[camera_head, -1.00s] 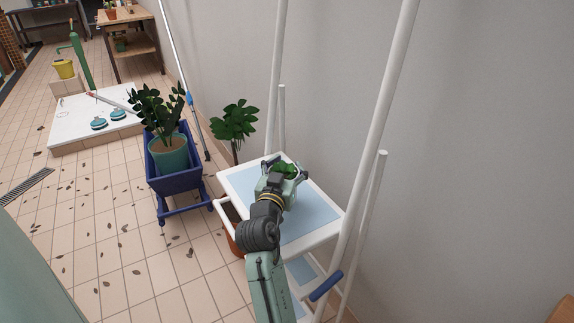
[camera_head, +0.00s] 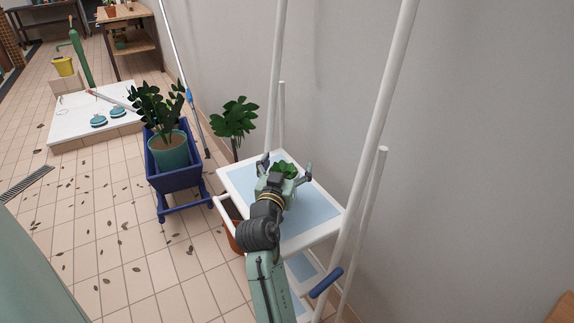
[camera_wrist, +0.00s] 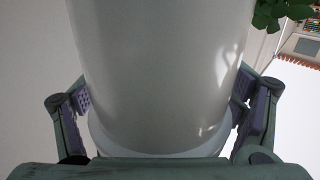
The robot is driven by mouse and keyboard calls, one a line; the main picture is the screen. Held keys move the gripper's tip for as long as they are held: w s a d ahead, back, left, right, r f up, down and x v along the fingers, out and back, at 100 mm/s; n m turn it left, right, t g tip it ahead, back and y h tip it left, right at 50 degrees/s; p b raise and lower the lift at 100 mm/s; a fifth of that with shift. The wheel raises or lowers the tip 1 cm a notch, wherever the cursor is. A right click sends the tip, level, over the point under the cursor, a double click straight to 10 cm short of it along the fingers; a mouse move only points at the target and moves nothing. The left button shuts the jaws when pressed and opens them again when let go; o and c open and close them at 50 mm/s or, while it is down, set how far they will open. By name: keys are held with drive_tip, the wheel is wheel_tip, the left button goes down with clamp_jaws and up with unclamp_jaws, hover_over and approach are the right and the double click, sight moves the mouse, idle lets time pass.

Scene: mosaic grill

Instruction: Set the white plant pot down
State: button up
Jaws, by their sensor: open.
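The white plant pot (camera_wrist: 158,70) fills the middle of the wrist view, upright between my two fingers. In the head view only its green leaves (camera_head: 287,170) show clearly; my gripper hides most of the pot. The pot appears to stand on the light-blue top shelf (camera_head: 318,207) of the white rack, but its base contact is hidden in the head view. My gripper (camera_head: 286,166) is open around the pot, with one finger spread to each side. In the wrist view the finger pads are beside the pot's walls, close to them.
White rack posts (camera_head: 372,150) rise on the right beside the wall. A blue cart (camera_head: 178,180) with a teal potted plant (camera_head: 170,150) stands left of the rack. Another leafy plant (camera_head: 233,120) stands behind the shelf.

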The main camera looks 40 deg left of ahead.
drive_tip(key=shift+r, duration=0.2)
drive_tip(key=shift+s, duration=0.15)
drive_tip(key=b+v, duration=0.2)
drive_tip(key=v, duration=0.9)
drive_tip(key=shift+s+d, duration=0.2)
drive_tip(key=shift+s, duration=0.1)
